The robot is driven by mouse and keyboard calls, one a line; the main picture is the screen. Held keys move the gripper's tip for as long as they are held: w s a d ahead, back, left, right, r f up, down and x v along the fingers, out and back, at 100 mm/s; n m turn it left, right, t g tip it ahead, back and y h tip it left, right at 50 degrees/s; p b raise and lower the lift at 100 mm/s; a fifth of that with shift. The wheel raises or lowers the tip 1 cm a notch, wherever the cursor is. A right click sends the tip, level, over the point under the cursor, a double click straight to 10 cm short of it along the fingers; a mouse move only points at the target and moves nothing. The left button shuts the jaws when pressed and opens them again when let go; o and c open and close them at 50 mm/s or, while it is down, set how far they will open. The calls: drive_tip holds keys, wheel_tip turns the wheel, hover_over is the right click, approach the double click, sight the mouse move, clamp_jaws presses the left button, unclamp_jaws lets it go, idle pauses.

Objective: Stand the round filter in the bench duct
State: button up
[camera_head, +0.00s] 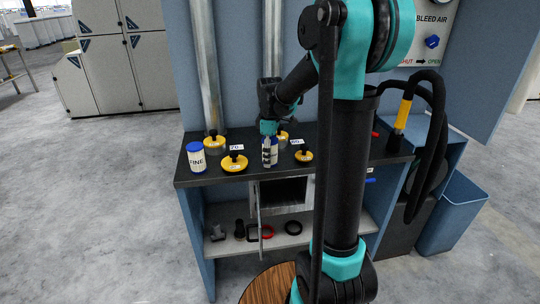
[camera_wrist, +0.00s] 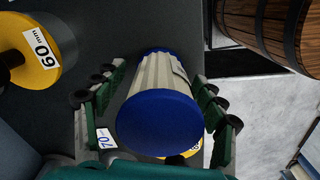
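A pale ribbed filter with blue end caps (camera_wrist: 158,115) stands between the fingers of my gripper (camera_wrist: 160,72). The fingers flank it closely on both sides. I cannot tell whether they press on it. In the head view my gripper (camera_head: 268,135) points down over the bench, with the filter (camera_head: 274,152) partly hidden by a finger. I cannot tell whether the filter touches the bench top. A metal box with a dark square opening (camera_head: 284,192), apparently the bench duct, sits under the bench top; a narrow panel (camera_head: 255,212) is at its left side.
A canister marked FINE (camera_head: 197,158) stands at the bench's left. Several yellow knobbed discs, one at the front left (camera_head: 234,163), lie close around my gripper. A wooden barrel (camera_head: 262,287) stands in front.

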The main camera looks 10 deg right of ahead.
drive_tip(key=shift+r, duration=0.1)
wheel_tip(320, 180, up, 12)
drive_tip(key=shift+r, duration=0.1)
idle(0.5)
